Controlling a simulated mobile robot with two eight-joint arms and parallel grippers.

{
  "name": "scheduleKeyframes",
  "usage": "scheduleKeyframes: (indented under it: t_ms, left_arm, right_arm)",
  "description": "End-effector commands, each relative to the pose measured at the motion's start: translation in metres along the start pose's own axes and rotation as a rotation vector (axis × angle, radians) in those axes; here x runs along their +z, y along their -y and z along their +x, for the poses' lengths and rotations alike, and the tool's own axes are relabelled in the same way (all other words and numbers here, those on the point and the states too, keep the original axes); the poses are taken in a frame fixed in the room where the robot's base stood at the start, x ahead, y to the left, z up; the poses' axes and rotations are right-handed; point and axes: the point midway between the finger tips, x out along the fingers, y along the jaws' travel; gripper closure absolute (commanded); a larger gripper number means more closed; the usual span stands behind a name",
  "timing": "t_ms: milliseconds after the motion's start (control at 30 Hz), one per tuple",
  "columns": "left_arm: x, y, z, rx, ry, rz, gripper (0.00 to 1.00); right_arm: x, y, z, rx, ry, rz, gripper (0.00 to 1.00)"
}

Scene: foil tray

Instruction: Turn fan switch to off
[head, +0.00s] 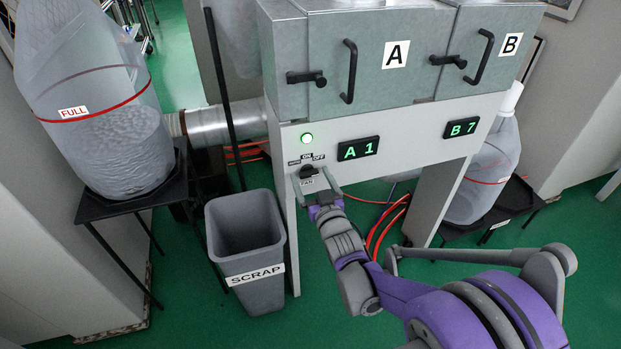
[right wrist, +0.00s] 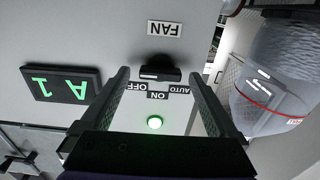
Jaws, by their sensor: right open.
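The fan switch (head: 309,172) is a black knob on the white panel front, below a lit green lamp (head: 307,139). In the right wrist view, upside down, the knob (right wrist: 160,74) lies as a level bar. Its white mark is on the half toward the OFF label (right wrist: 137,87); the exact setting is hard to tell. The ON label (right wrist: 157,95), AUTO label (right wrist: 178,89) and FAN label (right wrist: 166,28) surround it. My right gripper (head: 310,174) is open, one finger on each side of the knob, with gaps on both sides. My left gripper is out of view.
The displays A 1 (head: 358,149) and B 7 (head: 462,127) sit right of the switch. A grey SCRAP bin (head: 245,225) stands below left. A full bag (head: 95,120) rests on a black stand at left. Door handles (head: 350,72) stick out above.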

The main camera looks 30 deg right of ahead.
Motion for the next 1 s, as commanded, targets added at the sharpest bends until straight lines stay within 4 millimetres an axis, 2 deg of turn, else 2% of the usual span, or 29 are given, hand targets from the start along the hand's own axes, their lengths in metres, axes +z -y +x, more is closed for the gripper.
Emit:
scheduleKeyframes:
  t_ms: [367,833,1000]
  left_arm:
    - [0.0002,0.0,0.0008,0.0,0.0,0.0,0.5]
    - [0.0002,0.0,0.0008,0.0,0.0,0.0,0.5]
    - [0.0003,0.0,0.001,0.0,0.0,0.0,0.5]
  right_arm:
    - [-0.0002,0.0001,0.0064,0.0,0.0,0.0,0.05]
    - [-0.0001,0.0001,0.0061,0.0,0.0,0.0,0.9]
    - [-0.0001,0.0001,0.0061,0.0,0.0,-0.008,0.91]
